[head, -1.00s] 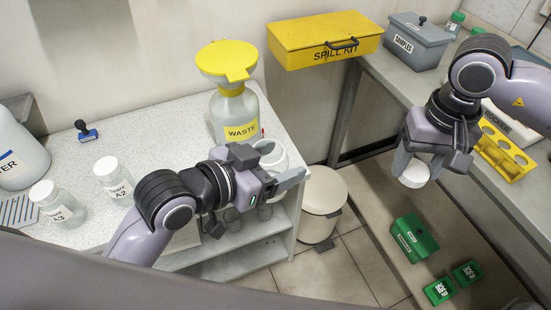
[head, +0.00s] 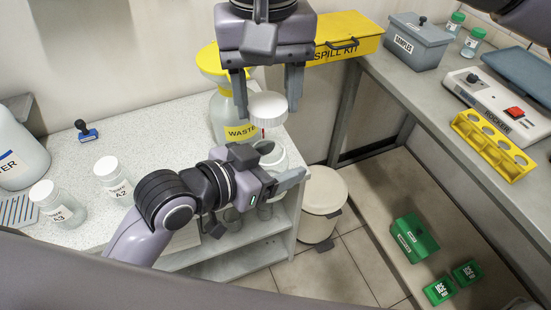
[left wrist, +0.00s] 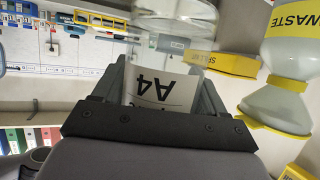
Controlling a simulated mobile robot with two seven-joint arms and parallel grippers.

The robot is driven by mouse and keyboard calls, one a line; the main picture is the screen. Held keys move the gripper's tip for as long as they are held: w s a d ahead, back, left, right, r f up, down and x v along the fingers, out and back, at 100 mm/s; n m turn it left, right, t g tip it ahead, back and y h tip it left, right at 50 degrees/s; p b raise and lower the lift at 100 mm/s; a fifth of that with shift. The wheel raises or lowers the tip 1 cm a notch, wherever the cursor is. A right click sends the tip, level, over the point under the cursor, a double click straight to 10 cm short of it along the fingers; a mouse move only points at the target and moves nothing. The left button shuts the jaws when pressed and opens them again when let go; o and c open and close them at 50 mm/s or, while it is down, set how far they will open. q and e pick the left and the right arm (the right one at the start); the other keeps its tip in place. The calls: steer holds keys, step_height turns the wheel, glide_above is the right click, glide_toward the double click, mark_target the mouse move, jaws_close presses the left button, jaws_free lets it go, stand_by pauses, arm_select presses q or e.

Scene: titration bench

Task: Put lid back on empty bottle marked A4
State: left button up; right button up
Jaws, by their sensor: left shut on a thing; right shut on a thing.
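My left gripper (head: 282,182) is shut on the open bottle marked A4 (head: 272,155), and the bottle's mouth faces up. In the left wrist view the bottle's A4 label (left wrist: 158,90) shows upside down between the fingers, with clear bottle wall (left wrist: 172,40) above it in the picture. My right gripper (head: 267,97) comes from the top of the head view and is shut on the white lid (head: 268,107). The lid shows just above the bottle's mouth in the picture, apart from it.
The waste bottle (head: 225,118) with a yellow funnel stands close behind both grippers. Capped bottles A2 (head: 115,185) and A3 (head: 62,212) stand on the left bench. The white bin (head: 322,195) is on the floor. The yellow spill kit (head: 345,42) is at the back.

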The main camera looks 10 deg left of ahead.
mark_target(269, 169)
steer(key=shift+f, duration=0.1)
stand_by(0.3)
steer(key=shift+f, duration=1.9)
step_height(269, 169, down, 2)
